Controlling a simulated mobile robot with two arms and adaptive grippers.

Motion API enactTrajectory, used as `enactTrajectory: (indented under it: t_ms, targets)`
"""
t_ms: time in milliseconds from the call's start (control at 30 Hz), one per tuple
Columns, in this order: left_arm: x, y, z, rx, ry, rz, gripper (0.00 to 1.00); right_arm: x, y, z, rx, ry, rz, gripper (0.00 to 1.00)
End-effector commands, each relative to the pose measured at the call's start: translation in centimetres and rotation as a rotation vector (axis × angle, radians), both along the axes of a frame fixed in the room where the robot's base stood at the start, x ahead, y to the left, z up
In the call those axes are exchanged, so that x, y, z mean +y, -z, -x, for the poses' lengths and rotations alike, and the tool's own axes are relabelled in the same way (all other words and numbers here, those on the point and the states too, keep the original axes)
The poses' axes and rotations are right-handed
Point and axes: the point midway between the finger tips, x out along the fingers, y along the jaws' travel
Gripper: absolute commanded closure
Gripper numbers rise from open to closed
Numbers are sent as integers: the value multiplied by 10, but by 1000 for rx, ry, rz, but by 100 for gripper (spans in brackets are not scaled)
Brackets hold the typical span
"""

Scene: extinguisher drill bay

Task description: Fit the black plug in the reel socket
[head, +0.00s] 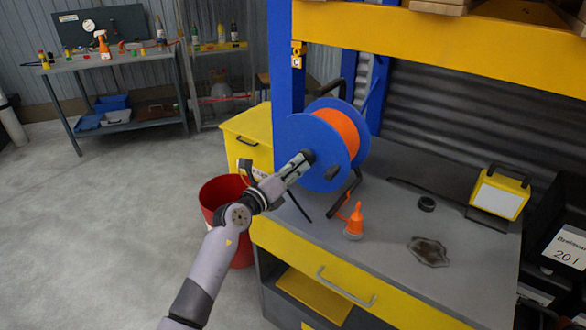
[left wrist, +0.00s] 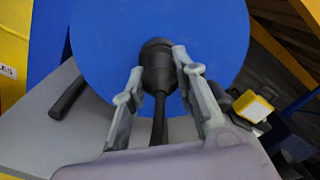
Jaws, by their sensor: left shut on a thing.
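The cable reel (head: 320,172) has blue side discs and orange cable wound between them, and stands on the grey workbench. Its blue disc (left wrist: 110,50) fills the upper middle of the left wrist view. My left gripper (head: 303,160) is at the near disc, shut on the black plug (left wrist: 158,76), with one finger on each side of it. The plug's cord runs back towards my wrist. The plug's front end is at the face of the disc and hides the socket. I cannot tell how deep it sits. My right gripper is out of view.
A blue post (head: 286,70) rises behind the reel.

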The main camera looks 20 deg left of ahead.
Motion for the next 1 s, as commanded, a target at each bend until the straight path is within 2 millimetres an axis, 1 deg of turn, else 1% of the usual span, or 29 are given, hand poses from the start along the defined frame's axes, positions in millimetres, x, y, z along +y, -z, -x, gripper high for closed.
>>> enactTrajectory:
  t_ms: [500, 1000]
  targets:
    - [0, -2, 0, -2, 0, 2, 100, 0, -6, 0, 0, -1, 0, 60]
    - [0, 0, 0, -1, 0, 0, 100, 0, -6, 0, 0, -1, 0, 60]
